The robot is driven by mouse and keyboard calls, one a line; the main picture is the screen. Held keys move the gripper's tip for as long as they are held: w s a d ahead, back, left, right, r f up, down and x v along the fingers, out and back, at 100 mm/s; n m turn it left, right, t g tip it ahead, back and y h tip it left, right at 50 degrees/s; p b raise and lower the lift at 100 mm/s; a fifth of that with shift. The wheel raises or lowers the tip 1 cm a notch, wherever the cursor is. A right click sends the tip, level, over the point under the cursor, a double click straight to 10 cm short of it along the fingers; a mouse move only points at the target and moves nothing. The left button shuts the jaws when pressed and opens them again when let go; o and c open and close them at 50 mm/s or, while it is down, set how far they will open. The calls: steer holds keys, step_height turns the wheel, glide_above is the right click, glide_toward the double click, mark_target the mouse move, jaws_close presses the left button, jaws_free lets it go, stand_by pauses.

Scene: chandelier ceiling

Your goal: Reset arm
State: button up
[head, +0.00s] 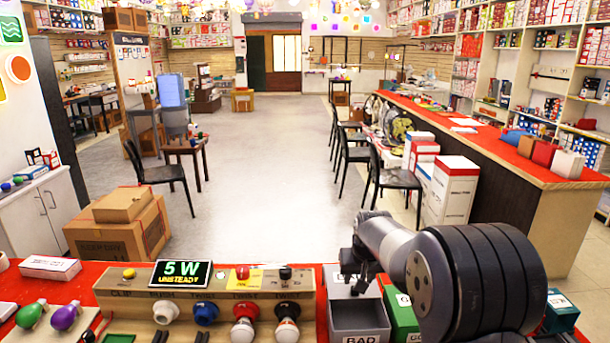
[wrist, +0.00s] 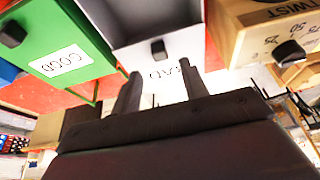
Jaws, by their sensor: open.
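My gripper (head: 358,268) hangs at the end of my arm over the back part of the grey bin (head: 360,318) marked BAD, at the right of the red-topped bench. In the wrist view, its two dark fingers (wrist: 160,68) stand apart with nothing between them. The grey bin (wrist: 135,22) lies beyond the fingertips there, and its label is partly hidden by a finger. A green bin (wrist: 60,45) marked GOOD is beside it; it also shows in the head view (head: 399,315), partly hidden by my arm.
A wooden test panel (head: 130,300) with a display (head: 182,274) reading "5 W UNSTEADY" stands left of the bins. Several bulbs sit along its front. A green bulb (head: 31,313) and a purple bulb (head: 65,316) are at the left. Open floor (head: 265,170) lies beyond.

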mark_target(355, 297)
steer(key=x, duration=0.6)
steer(key=shift+s+r, duration=0.2)
steer(key=shift+s, duration=0.9)
